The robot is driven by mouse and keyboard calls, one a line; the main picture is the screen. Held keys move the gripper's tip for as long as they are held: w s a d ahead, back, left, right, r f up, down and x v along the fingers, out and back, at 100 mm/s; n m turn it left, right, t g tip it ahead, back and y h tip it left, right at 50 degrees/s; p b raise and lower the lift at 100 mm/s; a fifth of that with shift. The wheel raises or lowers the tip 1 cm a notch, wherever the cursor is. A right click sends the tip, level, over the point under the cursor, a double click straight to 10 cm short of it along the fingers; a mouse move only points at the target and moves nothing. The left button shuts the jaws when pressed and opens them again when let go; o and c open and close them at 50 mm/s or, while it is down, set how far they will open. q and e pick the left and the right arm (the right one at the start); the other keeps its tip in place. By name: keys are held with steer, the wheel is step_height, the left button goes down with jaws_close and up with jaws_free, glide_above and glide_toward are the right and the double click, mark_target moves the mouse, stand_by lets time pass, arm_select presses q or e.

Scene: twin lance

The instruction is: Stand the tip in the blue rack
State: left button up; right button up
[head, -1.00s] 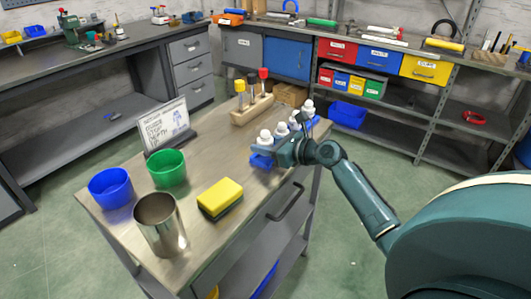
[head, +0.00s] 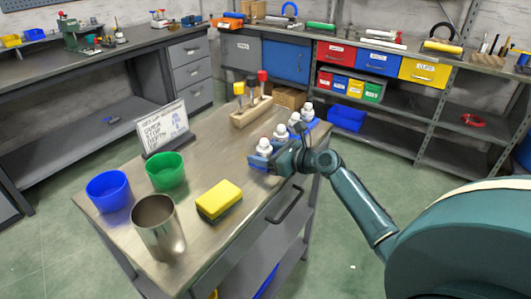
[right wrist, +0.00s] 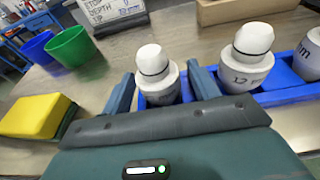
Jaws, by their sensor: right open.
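The blue rack (right wrist: 280,97) stands at the right edge of the cart top, with several white tips in it. My right gripper (right wrist: 160,92) is open, one finger on each side of the nearest white tip (right wrist: 157,72) with a black ring. That tip stands upright in the rack, with gaps to the fingers. It also shows in the head view (head: 264,147), left of my right gripper (head: 272,160). A second tip (right wrist: 249,57), marked "12", stands to its right. My gripper hides part of the rack in the head view. My left gripper is out of view.
A yellow sponge (head: 219,200), a metal cup (head: 158,228), a blue cup (head: 110,192) and a green cup (head: 167,171) stand on the cart. A sign (head: 165,128) and a wooden block with tools (head: 250,110) stand behind. The cart's middle is clear.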

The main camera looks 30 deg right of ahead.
steer(key=shift+r, duration=0.2)
steer(key=v, duration=1.2)
steer(key=shift+p, duration=0.3)
steer(key=shift+f, duration=0.1)
